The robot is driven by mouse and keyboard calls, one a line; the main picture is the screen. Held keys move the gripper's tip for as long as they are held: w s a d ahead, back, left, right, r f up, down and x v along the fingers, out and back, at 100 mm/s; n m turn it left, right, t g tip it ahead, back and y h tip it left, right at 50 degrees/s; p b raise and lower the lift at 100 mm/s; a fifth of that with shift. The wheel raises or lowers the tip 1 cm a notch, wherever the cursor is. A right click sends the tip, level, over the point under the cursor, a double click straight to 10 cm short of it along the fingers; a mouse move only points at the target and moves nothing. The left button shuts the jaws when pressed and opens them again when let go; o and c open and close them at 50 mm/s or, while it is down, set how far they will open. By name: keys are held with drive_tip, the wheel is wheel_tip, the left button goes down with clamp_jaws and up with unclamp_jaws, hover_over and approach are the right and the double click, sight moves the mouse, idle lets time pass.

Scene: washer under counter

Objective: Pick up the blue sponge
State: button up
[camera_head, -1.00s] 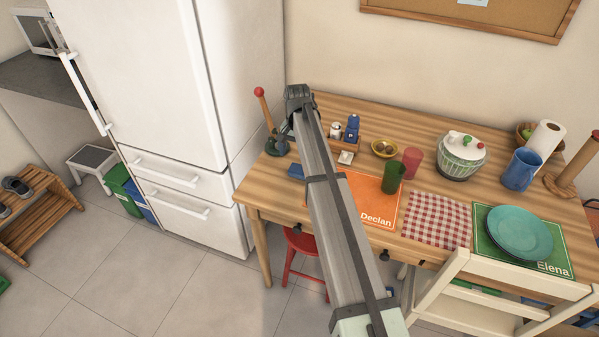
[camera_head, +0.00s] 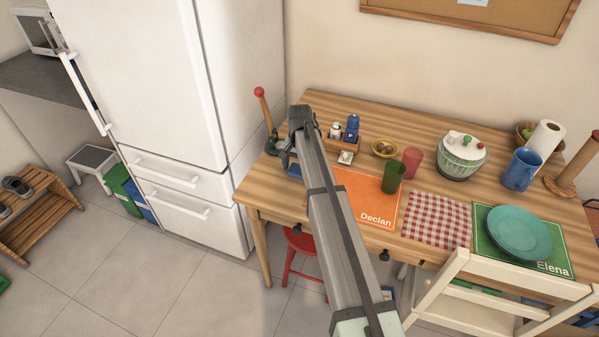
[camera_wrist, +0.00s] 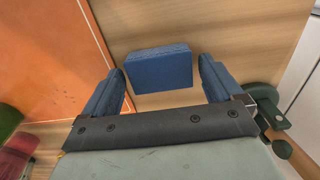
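The blue sponge (camera_wrist: 160,70) is a small block lying flat on the wooden table. In the wrist view it sits between and just ahead of the two fingers of my gripper (camera_wrist: 165,85). My gripper is open, with a visible gap between each finger and the sponge. In the head view the sponge (camera_head: 294,171) shows only in part beside my gripper (camera_head: 288,160), which hangs over the table's left end. My arm hides some of that area.
An orange placemat (camera_head: 372,200) lies right of the sponge. A green stand with a red-tipped pole (camera_head: 270,130) is close behind. A caddy with shakers (camera_head: 345,135), a yellow bowl (camera_head: 384,148) and a green cup (camera_head: 393,178) stand further right. The fridge (camera_head: 200,100) is left of the table.

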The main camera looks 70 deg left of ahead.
drive_tip(key=c, duration=0.9)
drive_tip(key=shift+c, duration=0.2)
drive_tip(key=shift+r, duration=0.15)
wheel_tip(320, 180, up, 10)
